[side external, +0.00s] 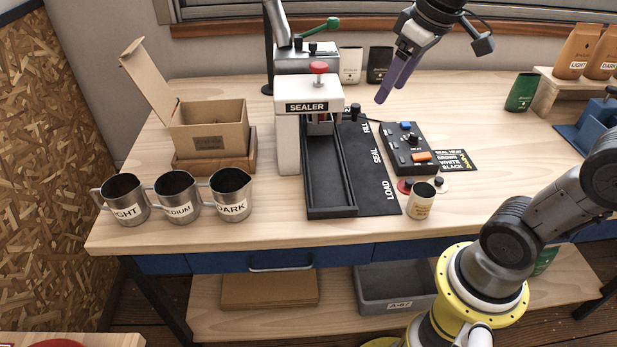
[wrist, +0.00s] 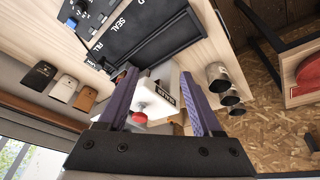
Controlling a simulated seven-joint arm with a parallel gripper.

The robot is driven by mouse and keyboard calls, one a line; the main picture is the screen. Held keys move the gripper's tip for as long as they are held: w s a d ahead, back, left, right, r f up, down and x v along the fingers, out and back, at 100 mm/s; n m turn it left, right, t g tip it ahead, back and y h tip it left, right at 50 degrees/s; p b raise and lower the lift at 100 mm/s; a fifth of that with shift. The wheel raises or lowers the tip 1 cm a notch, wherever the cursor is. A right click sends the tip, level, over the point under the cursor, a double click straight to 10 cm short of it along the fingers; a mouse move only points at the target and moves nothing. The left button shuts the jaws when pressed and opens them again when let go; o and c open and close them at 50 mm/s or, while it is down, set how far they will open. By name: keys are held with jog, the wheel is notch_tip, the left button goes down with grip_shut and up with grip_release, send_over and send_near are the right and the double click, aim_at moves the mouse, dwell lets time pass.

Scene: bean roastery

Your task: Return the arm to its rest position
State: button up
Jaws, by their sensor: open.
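My gripper (side external: 391,88) has purple fingers and hangs in the air above the back of the bench, right of the sealer. In the side view its fingers point down and left. In the wrist view my gripper (wrist: 160,95) has its two fingers spread wide apart, with nothing held between them. The white sealer (side external: 309,107) with a red knob stands on the bench; in the wrist view the sealer (wrist: 158,100) shows beyond and between the fingers. My gripper is apart from everything around it.
The control box (side external: 409,148) and a small labelled can (side external: 420,201) are right of the black sealer mat (side external: 372,165). Three metal cups (side external: 178,195) and an open cardboard box (side external: 208,127) stand left. Bags stand at the back and on a wooden riser (side external: 550,98).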

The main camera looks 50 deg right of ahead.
jog(key=s+a+f+t, duration=0.1)
jog(key=s+a+f, duration=0.3)
jog(key=s+f, duration=0.3)
jog(key=s, duration=0.4)
jog(key=shift+t+y, duration=0.3)
jog(key=shift+c, duration=0.2)
dwell(0.8)
